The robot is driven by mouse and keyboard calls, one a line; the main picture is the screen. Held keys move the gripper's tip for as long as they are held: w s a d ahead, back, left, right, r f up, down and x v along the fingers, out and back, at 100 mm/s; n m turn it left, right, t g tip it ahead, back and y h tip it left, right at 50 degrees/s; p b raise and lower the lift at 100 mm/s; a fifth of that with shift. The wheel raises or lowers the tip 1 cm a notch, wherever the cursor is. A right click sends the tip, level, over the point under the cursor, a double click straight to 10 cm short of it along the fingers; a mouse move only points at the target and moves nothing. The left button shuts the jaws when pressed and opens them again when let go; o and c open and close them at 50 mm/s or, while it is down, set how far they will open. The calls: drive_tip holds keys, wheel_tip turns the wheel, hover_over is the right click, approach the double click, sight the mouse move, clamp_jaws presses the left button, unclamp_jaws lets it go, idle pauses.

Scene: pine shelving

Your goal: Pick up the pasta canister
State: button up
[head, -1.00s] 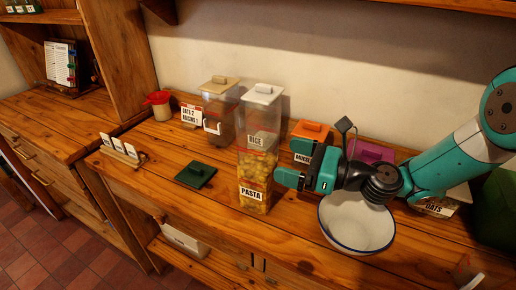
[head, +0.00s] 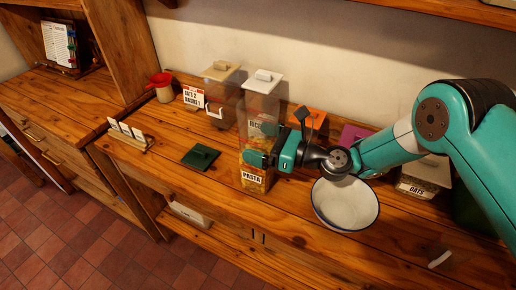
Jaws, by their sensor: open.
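The pasta canister (head: 252,182) is a clear box with yellow pasta and a "PASTA" label, upright near the front of the counter. A clear canister with a white lid (head: 263,80) and a partly covered "RICE" label rises directly behind or above it; I cannot tell which. My gripper (head: 263,144) is open at the pasta canister's upper part, coming from the right. One finger shows across its front and the other farther back, by the rice label. Whether either finger touches it, I cannot tell. Part of the canister is hidden by the gripper.
A green lid (head: 200,156) lies left of the canister. A white bowl (head: 345,205) stands right, below my arm. Behind are a tan-lidded canister (head: 222,72), an orange lid (head: 309,116) and an oats container (head: 425,175). A red-topped cup (head: 163,88) and card holder (head: 128,135) stand left.

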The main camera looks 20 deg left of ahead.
drive_tip(key=shift+r, duration=0.1)
drive_tip(key=c, duration=1.1)
drive_tip(key=shift+o, duration=0.2)
drive_tip(key=shift+r, duration=0.1)
